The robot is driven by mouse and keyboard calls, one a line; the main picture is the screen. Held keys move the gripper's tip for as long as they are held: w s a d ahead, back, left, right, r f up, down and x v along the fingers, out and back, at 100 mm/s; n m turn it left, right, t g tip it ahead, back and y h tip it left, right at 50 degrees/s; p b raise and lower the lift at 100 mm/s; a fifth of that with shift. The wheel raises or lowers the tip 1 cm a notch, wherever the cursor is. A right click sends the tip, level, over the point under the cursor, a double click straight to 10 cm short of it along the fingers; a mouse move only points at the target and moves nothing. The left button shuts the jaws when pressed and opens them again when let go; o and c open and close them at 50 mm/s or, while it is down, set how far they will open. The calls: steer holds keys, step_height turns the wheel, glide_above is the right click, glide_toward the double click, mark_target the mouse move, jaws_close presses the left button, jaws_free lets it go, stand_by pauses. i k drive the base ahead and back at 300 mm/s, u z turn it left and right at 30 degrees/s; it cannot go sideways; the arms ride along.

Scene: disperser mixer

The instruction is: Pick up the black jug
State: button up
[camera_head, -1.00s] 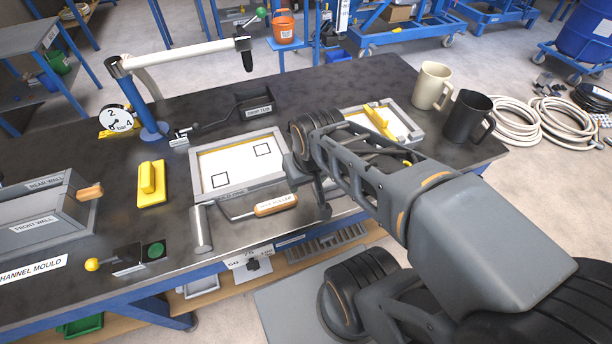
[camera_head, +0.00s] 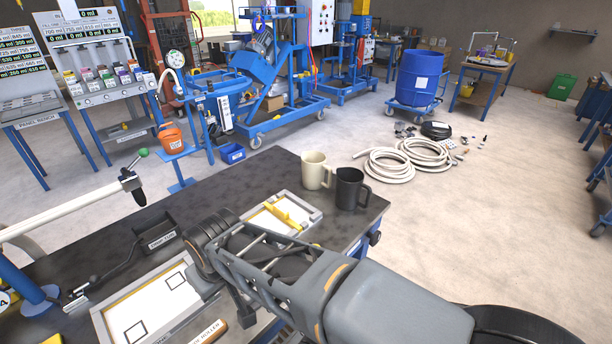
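The black jug (camera_head: 348,188) stands upright near the far right corner of the dark workbench (camera_head: 285,169). Its handle points right. A cream jug (camera_head: 314,171) stands close on its left. My arm reaches in from the lower right, and its end is over the bench, left of and nearer than the black jug. My gripper (camera_head: 241,312) is partly in view below the wrist, well apart from the jug. The wrist and arm hide most of it, so its fingers cannot be made out clearly.
A framed white tray (camera_head: 300,232) with a yellow tool (camera_head: 284,216) lies just in front of the jugs. Another framed panel (camera_head: 136,316) lies at lower left beside a black box (camera_head: 156,234). Hoses (camera_head: 392,165) lie on the floor beyond the bench.

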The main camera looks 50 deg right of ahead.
mark_target(349, 184)
steer(key=z, duration=0.05)
steer(key=k, duration=1.05)
steer(key=z, duration=0.35)
steer(key=i, duration=0.35)
steer(key=z, duration=0.7)
steer(key=i, duration=0.6)
steer(key=z, duration=0.5)
